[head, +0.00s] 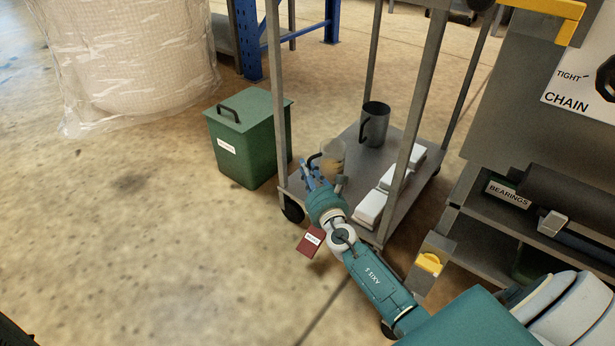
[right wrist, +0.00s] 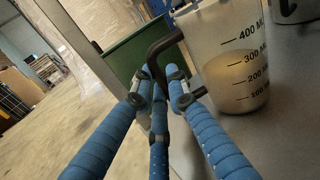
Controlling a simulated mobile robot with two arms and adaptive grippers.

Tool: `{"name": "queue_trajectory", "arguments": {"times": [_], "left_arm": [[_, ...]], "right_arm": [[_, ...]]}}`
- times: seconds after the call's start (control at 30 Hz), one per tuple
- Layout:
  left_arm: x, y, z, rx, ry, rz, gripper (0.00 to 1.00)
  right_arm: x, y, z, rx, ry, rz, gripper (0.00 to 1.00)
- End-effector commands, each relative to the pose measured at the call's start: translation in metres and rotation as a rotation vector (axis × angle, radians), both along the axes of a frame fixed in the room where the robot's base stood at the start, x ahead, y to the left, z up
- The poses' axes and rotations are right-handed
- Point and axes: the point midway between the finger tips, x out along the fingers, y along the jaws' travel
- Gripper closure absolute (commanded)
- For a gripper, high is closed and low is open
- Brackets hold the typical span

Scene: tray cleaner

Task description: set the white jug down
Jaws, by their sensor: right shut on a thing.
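The white jug (head: 335,152) is a translucent measuring jug with black marks and a tan content. In the right wrist view the jug (right wrist: 232,75) shows its dark handle (right wrist: 163,50) toward my fingers. My right gripper (head: 312,172) is at the near left end of the cart's lower shelf (head: 345,180). In the right wrist view its blue fingers (right wrist: 165,90) are closed on the handle. The jug looks upright or slightly tilted, over the grey shelf. I cannot tell whether its base touches the shelf. My left gripper is not in view.
A dark metal jug (head: 374,124) stands farther back on the shelf. White boxes (head: 371,207) line its right side. Cart posts (head: 275,90) rise around it. A green lidded bin (head: 240,150) stands to the left. A red labelled block (head: 310,241) shows beside my arm.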

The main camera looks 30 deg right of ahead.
Motion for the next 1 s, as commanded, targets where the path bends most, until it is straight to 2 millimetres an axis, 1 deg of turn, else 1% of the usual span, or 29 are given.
{"name": "queue_trajectory", "arguments": {"times": [0.03,0.23,0.37,0.4,0.47,0.73,0.83,0.93,1.0], "left_arm": [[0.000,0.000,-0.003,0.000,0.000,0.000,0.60],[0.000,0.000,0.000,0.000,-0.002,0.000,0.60],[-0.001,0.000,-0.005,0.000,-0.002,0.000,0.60],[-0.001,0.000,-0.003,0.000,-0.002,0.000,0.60],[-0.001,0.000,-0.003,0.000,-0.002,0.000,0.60],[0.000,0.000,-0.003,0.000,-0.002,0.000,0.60],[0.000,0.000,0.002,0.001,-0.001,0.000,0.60],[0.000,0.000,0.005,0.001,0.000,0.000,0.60],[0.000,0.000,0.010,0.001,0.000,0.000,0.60]], "right_arm": [[0.001,0.000,-0.001,-0.003,-0.003,-0.001,1.00],[0.000,0.000,0.001,-0.001,-0.002,-0.001,1.00],[0.000,0.000,-0.004,-0.001,-0.002,0.000,1.00],[0.000,0.000,-0.003,-0.001,-0.001,0.000,0.80],[0.000,0.000,-0.003,-0.001,-0.001,0.000,0.68],[0.000,0.000,-0.003,-0.001,-0.001,0.000,0.67],[0.000,0.000,0.003,0.000,-0.001,-0.001,0.67],[-0.012,0.002,0.001,-0.004,0.002,0.001,0.67],[-0.025,0.004,0.001,-0.005,0.003,0.000,0.67]]}}
